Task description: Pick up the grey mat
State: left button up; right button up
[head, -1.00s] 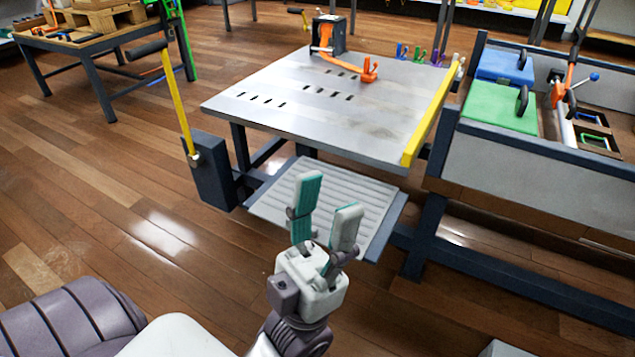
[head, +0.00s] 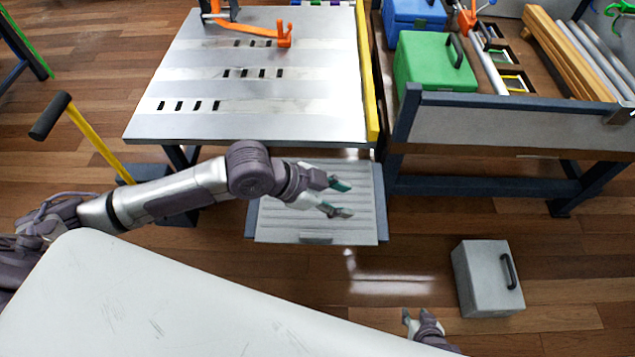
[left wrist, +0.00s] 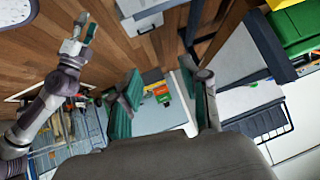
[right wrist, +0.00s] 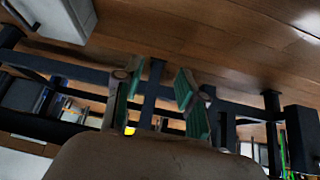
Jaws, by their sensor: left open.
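The grey mat (head: 318,221), ribbed and flat, lies on the low shelf under the front edge of the metal-topped table in the head view. My left gripper (head: 346,199) reaches in from the left and is over the mat, with its teal-padded fingers apart and nothing between them. Whether it touches the mat cannot be told. Its open fingers also show in the left wrist view (left wrist: 166,92). My right gripper (head: 418,315) is low in the head view, away from the mat; its fingers are apart and empty in the right wrist view (right wrist: 155,82).
The metal tabletop (head: 270,110) overhangs behind the mat. A workbench (head: 500,125) with a green box (head: 432,62) stands to the right. A grey case (head: 487,280) sits on the floor at lower right. A yellow lever (head: 97,143) rises at left. Open floor lies in front of the mat.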

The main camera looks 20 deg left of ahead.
pick_arm(q)
jog(key=s+a+f+g+y+p, duration=0.1)
jog(key=s+a+g+y+p, duration=0.2)
jog(key=a, duration=0.6)
pick_arm(e)
jog(key=s+d+f+g+h+b, duration=0.1)
jog(key=s+d+f+g, duration=0.1)
jog(key=s, duration=0.4)
jog(key=s+d+f+g, duration=0.1)
jog(key=s+f+g, duration=0.15)
jog(key=s, duration=0.25)
pick_arm(q)
jog(key=y+b, duration=0.1)
jog(key=b, duration=0.1)
send_over(316, 235)
jog(key=a, duration=0.2)
jog(key=f, duration=0.8)
jog(key=shift+a, duration=0.2)
jog(key=x, duration=0.2)
jog(key=s+b+x, duration=0.1)
jog(key=x, duration=0.2)
jog(key=shift+a+f+b, duration=0.1)
jog(key=shift+b, duration=0.2)
jog(key=shift+f, duration=0.3)
jog(key=shift+r, duration=0.1)
grip_shut()
pick_arm(e)
jog(key=w+r, duration=0.5)
jog(key=r, duration=0.4)
jog(key=shift+a+r, duration=0.3)
